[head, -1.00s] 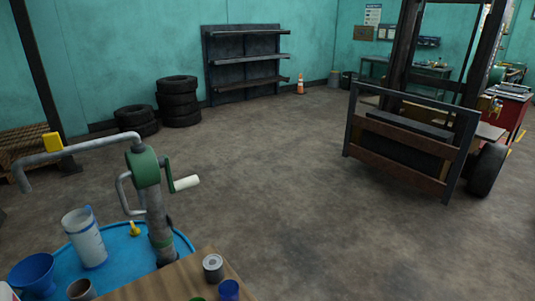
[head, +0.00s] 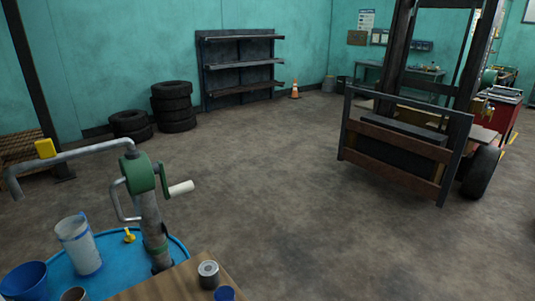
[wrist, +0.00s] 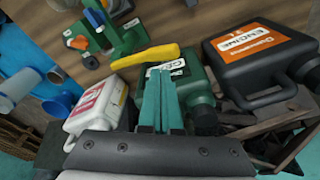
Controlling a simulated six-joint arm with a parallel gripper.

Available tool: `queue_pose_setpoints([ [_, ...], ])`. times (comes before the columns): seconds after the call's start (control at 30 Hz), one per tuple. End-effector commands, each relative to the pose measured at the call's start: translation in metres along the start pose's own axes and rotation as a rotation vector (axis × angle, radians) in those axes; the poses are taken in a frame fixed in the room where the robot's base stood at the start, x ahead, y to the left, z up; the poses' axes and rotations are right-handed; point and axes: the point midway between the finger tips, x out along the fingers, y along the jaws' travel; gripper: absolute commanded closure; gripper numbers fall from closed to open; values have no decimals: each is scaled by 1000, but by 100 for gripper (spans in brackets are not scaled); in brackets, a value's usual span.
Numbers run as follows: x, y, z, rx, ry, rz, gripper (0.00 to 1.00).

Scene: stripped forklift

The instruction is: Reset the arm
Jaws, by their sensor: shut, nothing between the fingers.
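My gripper (wrist: 161,80) shows in the wrist view, its two teal fingers shut against each other with nothing between them. The dark gripper body fills the bottom of that view. The fingers appear in front of a green jug (wrist: 196,88) and a yellow bar-like thing (wrist: 150,60); I cannot tell whether they touch. My gripper is not seen in the head view.
In the wrist view, a black engine-oil can (wrist: 262,55) stands right and a white jug (wrist: 95,108) left. In the head view, a hand pump (head: 143,185) rises from a blue drum (head: 120,260). The floor (head: 270,170) before the forklift (head: 405,155) is clear.

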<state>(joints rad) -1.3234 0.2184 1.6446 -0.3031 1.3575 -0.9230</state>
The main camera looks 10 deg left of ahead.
Motion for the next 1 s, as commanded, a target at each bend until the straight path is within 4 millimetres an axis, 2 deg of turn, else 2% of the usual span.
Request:
queue_pose_setpoints([
  [0.2, -24, 0, -4, 0, 1, 1, 100],
  [0.47, -26, 0, -4, 1, 0, 1, 100],
  [0.57, -29, 12, 13, 81, -3, 3, 100],
  [0.67, -38, 44, 79, 391, -10, 10, 100],
  [0.7, -41, 55, 119, 579, -13, 14, 100],
  [0.77, -44, 60, 183, 894, -14, 19, 100],
  [0.8, -43, 54, 224, 1113, -12, 21, 100],
  [0.87, -38, 36, 278, 1443, -5, 22, 100],
  [0.9, -33, 19, 305, 1645, 1, 20, 100],
  [1.0, -16, -19, 344, 2036, 17, 12, 100],
])
